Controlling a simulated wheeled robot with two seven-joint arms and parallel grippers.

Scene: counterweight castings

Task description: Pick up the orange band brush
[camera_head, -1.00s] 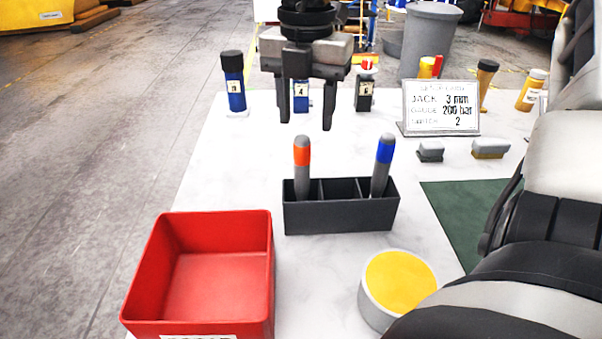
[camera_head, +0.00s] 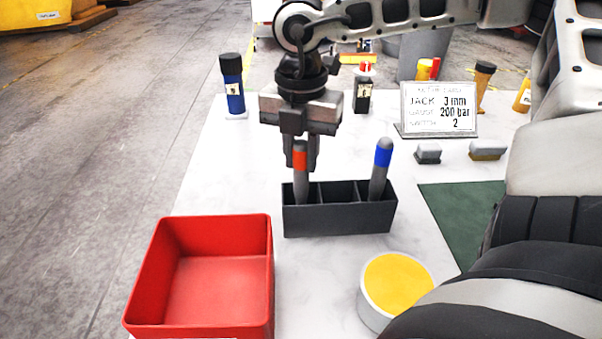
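The orange band brush (camera_head: 301,177) stands upright in the left slot of the dark holder (camera_head: 340,219). It has a grey body with an orange band near its top. My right gripper (camera_head: 301,163) points down over it, with one finger on each side of the banded upper part. The fingers are much closer together than before and appear to be shut on the brush. The brush's lower end is hidden in the holder. My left gripper is not in view.
A blue band brush (camera_head: 380,172) stands in the holder's right slot. A red bin (camera_head: 263,285) is at front left, a yellow-topped round tub (camera_head: 395,283) at front right. A sign (camera_head: 439,108) and several small bottles stand behind. My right arm covers the right side.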

